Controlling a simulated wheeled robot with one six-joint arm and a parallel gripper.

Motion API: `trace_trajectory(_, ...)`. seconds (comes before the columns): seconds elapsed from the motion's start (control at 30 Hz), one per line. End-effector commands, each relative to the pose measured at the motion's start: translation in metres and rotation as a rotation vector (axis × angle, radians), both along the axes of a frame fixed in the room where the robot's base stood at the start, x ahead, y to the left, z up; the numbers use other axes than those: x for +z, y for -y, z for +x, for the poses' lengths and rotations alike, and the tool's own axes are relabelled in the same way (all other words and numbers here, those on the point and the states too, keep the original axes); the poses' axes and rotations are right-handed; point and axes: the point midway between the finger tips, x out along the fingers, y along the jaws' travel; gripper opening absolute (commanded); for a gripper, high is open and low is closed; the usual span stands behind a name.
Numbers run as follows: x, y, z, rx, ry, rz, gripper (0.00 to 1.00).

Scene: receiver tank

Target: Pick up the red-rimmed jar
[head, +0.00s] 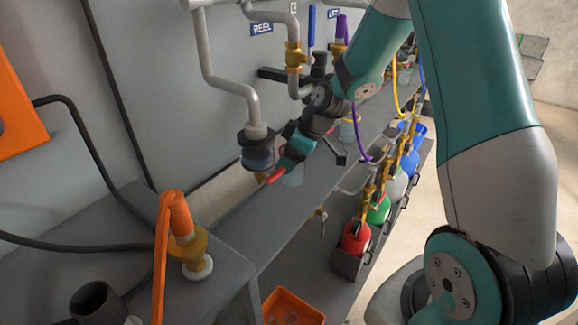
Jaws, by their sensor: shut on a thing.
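A small clear jar (293,177) shows at the end of my arm, above or on the grey shelf; I cannot tell whether its base touches the shelf. My gripper (279,174) is shut on it from above, with a red part showing at its tip. I cannot tell whether that red is the jar's rim or a finger. The hand hides most of the jar's top.
A grey pipe with a dark-collared fitting (257,150) hangs close to the left of my gripper. Another clear jar (348,131) stands farther back on the shelf (262,221). Coloured bottles (356,237) stand below right. An orange bin (290,306) is below.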

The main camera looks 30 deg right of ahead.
Motion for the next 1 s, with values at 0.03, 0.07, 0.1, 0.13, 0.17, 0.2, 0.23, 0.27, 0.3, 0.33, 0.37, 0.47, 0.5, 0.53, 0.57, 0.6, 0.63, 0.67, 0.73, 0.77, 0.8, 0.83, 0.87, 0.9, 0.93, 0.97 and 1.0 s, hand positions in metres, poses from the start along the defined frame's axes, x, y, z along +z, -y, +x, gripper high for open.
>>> trace_trajectory(0.03, 0.012, 0.0, 0.001, 0.0, 0.004, -0.001, 0.44)
trace_trajectory(0.07, 0.018, 0.0, 0.001, -0.001, 0.004, -0.001, 0.44)
trace_trajectory(0.1, 0.025, 0.0, 0.0, -0.001, 0.003, -0.001, 0.44)
trace_trajectory(0.13, 0.02, 0.004, -0.008, -0.004, -0.003, 0.0, 0.44)
trace_trajectory(0.17, 0.019, 0.007, -0.014, -0.005, -0.004, 0.001, 0.44)
trace_trajectory(0.2, 0.019, 0.01, -0.021, -0.006, -0.004, 0.001, 0.44)
trace_trajectory(0.23, 0.019, 0.012, -0.027, -0.007, -0.003, 0.0, 0.44)
trace_trajectory(0.27, 0.019, 0.015, -0.034, -0.007, -0.004, 0.001, 0.44)
trace_trajectory(0.3, 0.019, 0.019, -0.043, -0.008, -0.004, 0.001, 0.44)
trace_trajectory(0.33, 0.019, 0.022, -0.051, -0.007, -0.004, 0.001, 0.44)
trace_trajectory(0.37, 0.019, 0.025, -0.059, -0.009, -0.003, 0.001, 0.44)
trace_trajectory(0.47, 0.019, 0.037, -0.088, -0.012, -0.003, 0.002, 0.44)
trace_trajectory(0.5, 0.019, 0.042, -0.1, -0.013, -0.003, 0.002, 0.44)
trace_trajectory(0.53, 0.019, 0.046, -0.109, -0.013, -0.003, 0.002, 0.44)
trace_trajectory(0.57, 0.019, 0.05, -0.118, -0.013, -0.003, 0.001, 0.44)
trace_trajectory(0.6, 0.019, 0.054, -0.129, -0.013, -0.003, 0.002, 0.44)
trace_trajectory(0.63, 0.019, 0.057, -0.137, -0.013, -0.003, 0.003, 0.44)
trace_trajectory(0.67, 0.019, 0.061, -0.144, -0.012, -0.002, 0.002, 0.44)
trace_trajectory(0.73, 0.019, 0.066, -0.16, -0.011, -0.001, 0.003, 0.44)
trace_trajectory(0.77, 0.013, 0.068, -0.162, -0.006, 0.003, -0.002, 0.44)
trace_trajectory(0.8, 0.012, 0.07, -0.165, -0.005, 0.004, -0.003, 0.44)
trace_trajectory(0.83, 0.013, 0.071, -0.168, -0.004, 0.004, -0.003, 0.44)
trace_trajectory(0.87, 0.013, 0.072, -0.17, -0.003, 0.003, -0.003, 0.44)
trace_trajectory(0.9, 0.014, 0.073, -0.173, -0.004, 0.002, -0.002, 0.44)
trace_trajectory(0.93, 0.014, 0.073, -0.175, -0.003, 0.002, -0.002, 0.44)
trace_trajectory(0.97, 0.015, 0.074, -0.177, -0.002, 0.001, -0.001, 0.44)
trace_trajectory(1.0, 0.016, 0.074, -0.178, -0.002, 0.001, -0.001, 0.44)
